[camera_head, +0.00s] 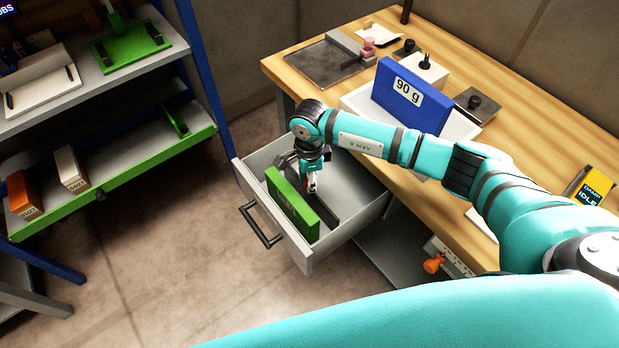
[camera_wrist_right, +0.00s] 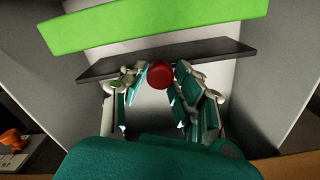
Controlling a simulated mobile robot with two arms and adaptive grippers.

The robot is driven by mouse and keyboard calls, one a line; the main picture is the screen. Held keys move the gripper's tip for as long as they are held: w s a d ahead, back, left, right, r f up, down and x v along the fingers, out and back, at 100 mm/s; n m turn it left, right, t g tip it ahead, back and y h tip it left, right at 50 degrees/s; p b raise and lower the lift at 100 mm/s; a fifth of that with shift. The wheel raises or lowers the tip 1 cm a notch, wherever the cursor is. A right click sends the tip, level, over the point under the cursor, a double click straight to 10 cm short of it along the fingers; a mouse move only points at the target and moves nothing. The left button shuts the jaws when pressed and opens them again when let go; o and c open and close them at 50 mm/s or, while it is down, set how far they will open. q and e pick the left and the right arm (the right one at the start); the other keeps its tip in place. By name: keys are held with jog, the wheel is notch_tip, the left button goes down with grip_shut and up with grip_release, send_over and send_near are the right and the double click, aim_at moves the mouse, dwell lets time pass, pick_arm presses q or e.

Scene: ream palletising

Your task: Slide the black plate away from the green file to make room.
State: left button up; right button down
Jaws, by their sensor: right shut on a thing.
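The green file (camera_head: 292,205) stands upright in the open drawer (camera_head: 355,200), near its front. The black plate (camera_head: 327,211) stands behind it, toward the desk. In the right wrist view the black plate (camera_wrist_right: 200,54) runs along the green file (camera_wrist_right: 150,24), with a narrow gap between them. My right gripper (camera_head: 312,186) reaches down into the drawer on the desk side of the plate. In the right wrist view its fingers (camera_wrist_right: 160,88) are shut around a red knob (camera_wrist_right: 160,74) at the plate. My left gripper is out of view.
The drawer floor behind the plate is bare. The drawer's black handle (camera_head: 262,226) faces the aisle. The wooden desk (camera_head: 490,90) above carries a blue ream (camera_head: 402,98) marked 90 g. A shelf rack (camera_head: 110,160) with small boxes stands at left.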

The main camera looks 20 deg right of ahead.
jog(key=w+d+b, duration=0.2)
jog(key=d+b, duration=0.2)
jog(key=d, duration=0.3)
jog(key=shift+w+d, duration=0.3)
jog(key=shift+w, duration=0.1)
jog(key=c, duration=1)
grip_release()
notch_tip(320, 180, up, 12)
jog(key=shift+s, duration=0.1)
